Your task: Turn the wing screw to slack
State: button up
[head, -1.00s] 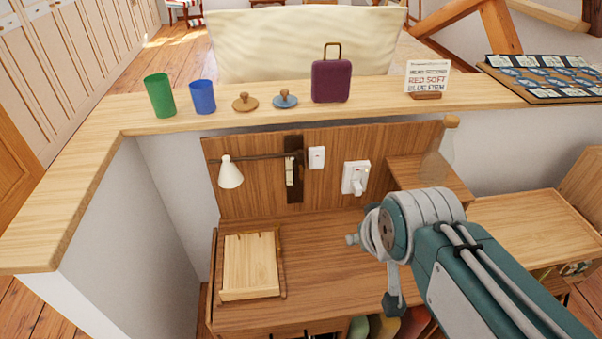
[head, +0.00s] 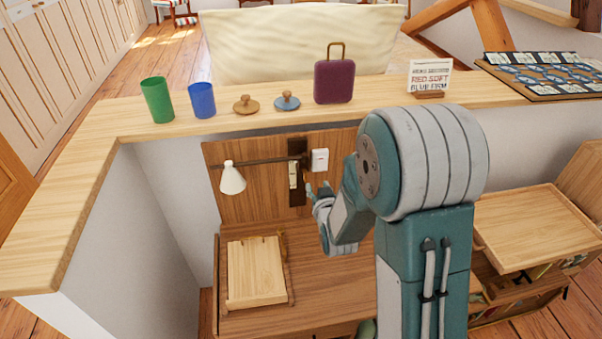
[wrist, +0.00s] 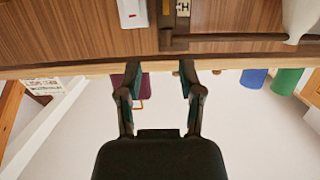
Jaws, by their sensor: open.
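No wing screw can be made out clearly in either view. A dark upright strip (head: 298,168) on the wooden back panel carries the lamp's rail, with a small pale plate (head: 293,175) on it. In the wrist view, the dark bracket (wrist: 166,22) shows at the top with a pale plate marked "H" (wrist: 183,9). The lamp (head: 231,178) with a white shade hangs left of the strip. My gripper (wrist: 160,68) is open and empty, its two fingers apart below the bracket in that picture. In the head view it is near the strip's lower right, partly hidden by my arm.
A white switch (head: 319,160) sits close right of the strip. The ledge above holds a green cup (head: 158,100), a blue cup (head: 202,100), two knobbed discs, a purple case (head: 334,82) and a sign (head: 429,78).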

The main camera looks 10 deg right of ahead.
jog(key=t, duration=0.2)
send_near(306, 178)
jog(key=shift+t, duration=0.3)
jog(key=w, duration=1.1)
jog(key=shift+w+f, duration=0.1)
jog(key=shift+f, duration=0.1)
grip_shut()
